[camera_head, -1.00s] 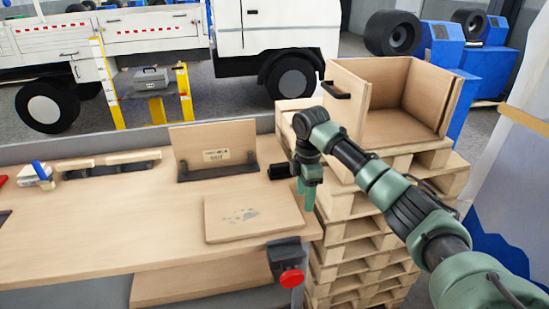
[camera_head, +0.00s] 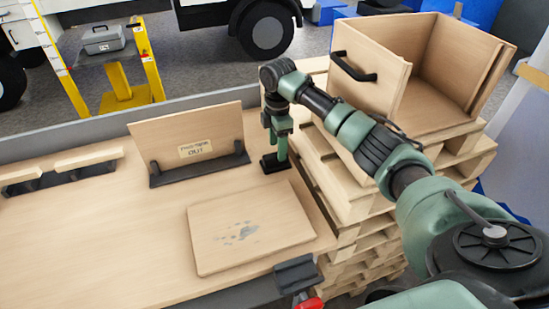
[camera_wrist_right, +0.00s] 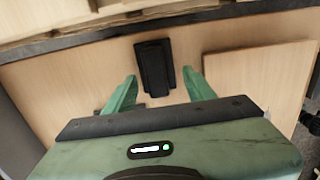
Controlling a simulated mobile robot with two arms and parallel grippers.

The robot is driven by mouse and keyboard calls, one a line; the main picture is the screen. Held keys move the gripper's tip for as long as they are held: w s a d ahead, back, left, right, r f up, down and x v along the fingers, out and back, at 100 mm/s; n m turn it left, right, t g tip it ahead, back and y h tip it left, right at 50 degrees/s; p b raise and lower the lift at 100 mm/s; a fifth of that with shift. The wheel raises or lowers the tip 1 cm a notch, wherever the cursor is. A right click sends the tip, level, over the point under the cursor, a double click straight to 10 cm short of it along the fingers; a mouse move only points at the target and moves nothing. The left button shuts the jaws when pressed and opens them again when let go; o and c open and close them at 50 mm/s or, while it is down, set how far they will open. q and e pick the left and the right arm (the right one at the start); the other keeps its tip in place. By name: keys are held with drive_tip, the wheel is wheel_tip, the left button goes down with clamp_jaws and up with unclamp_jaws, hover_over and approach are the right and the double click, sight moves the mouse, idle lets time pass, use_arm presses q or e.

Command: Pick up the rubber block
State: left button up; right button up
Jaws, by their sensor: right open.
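The rubber block (camera_wrist_right: 155,68) is a small black block lying on the wooden bench top. In the head view the block (camera_head: 270,164) sits by the bench's right end, partly hidden by my right gripper (camera_head: 280,157). In the right wrist view the open green fingers of this gripper (camera_wrist_right: 160,90) stand to the left and right of the block's near end, with gaps on both sides. Most of the block lies beyond the fingertips, and nothing is held. My left gripper is not in view.
A flat wooden board (camera_head: 250,225) lies close to the block. An upright wooden panel (camera_head: 190,135) stands in a black holder. Stacked pallets (camera_head: 345,195) bearing an open wooden crate (camera_head: 375,75) rise beside my right arm.

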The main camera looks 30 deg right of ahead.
sight(276, 155)
drive_tip(key=f, duration=0.2)
drive_tip(key=f+p, duration=0.1)
drive_tip(key=f, duration=0.1)
drive_tip(key=shift+w+a, duration=0.1)
drive_tip(key=shift+w, duration=0.3)
drive_tip(key=shift+f, duration=0.4)
clamp_jaws()
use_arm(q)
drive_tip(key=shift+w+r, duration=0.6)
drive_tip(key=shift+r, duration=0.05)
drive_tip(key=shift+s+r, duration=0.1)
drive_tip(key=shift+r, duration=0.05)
